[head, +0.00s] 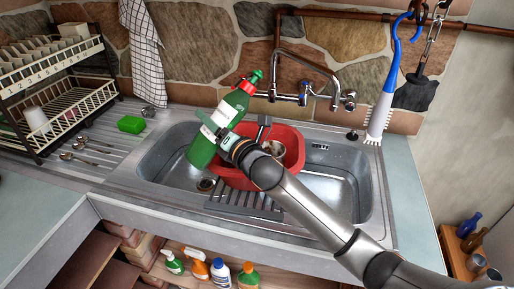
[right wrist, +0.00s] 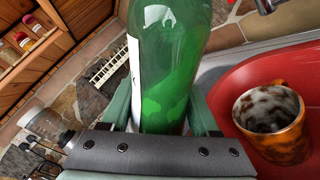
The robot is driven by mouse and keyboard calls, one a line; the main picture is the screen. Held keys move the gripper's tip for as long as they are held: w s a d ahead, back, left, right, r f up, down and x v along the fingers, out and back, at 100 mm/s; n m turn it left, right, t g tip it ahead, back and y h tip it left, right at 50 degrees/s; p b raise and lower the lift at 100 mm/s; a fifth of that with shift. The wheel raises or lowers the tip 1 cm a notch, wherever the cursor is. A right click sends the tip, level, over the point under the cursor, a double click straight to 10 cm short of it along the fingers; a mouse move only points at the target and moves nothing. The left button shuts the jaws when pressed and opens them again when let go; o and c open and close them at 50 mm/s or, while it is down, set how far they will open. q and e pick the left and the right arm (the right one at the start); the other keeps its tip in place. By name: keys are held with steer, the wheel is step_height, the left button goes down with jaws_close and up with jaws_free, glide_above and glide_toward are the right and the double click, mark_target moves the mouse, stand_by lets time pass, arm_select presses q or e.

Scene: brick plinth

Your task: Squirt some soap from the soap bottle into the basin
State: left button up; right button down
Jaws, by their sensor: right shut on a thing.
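The green soap bottle (head: 217,127) with a white label and a red-and-green cap is in my right gripper (head: 226,138), which is shut on it. The bottle is held above the sink, tilted with its cap up and to the right. It also shows in the right wrist view (right wrist: 168,60) between the fingers. The red basin (head: 292,137) sits in the sink, right of and partly behind the bottle and gripper. A stained mug is inside it, shown as an orange-brown mug (right wrist: 272,122) in the right wrist view. My left gripper is not in view.
A tap (head: 318,78) reaches over the sink from the wall. A green sponge (head: 131,124) and spoons lie on the left drainer, beside a dish rack (head: 62,98). A blue-handled brush (head: 385,95) hangs at right. Several bottles stand on the shelf below.

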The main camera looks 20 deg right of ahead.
mark_target(202, 138)
steer(key=shift+w, duration=0.1)
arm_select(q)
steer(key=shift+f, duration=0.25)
arm_select(e)
steer(key=shift+f, duration=0.1)
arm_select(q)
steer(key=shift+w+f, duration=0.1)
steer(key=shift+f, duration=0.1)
arm_select(e)
steer(key=shift+a+f, duration=0.1)
steer(key=shift+f, duration=0.1)
arm_select(q)
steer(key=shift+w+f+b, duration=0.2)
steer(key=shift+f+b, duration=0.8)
steer(key=shift+b, duration=0.2)
arm_select(e)
steer(key=shift+s+a+f+m, duration=0.2)
steer(key=shift+a+f+m, duration=0.25)
steer(key=shift+f+m, duration=0.25)
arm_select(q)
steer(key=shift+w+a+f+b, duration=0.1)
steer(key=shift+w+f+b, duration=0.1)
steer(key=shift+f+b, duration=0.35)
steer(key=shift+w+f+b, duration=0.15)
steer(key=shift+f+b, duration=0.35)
arm_select(e)
steer(key=shift+s+a+f+m, duration=0.15)
steer(key=shift+a+f+m, duration=0.35)
steer(key=shift+m, duration=0.5)
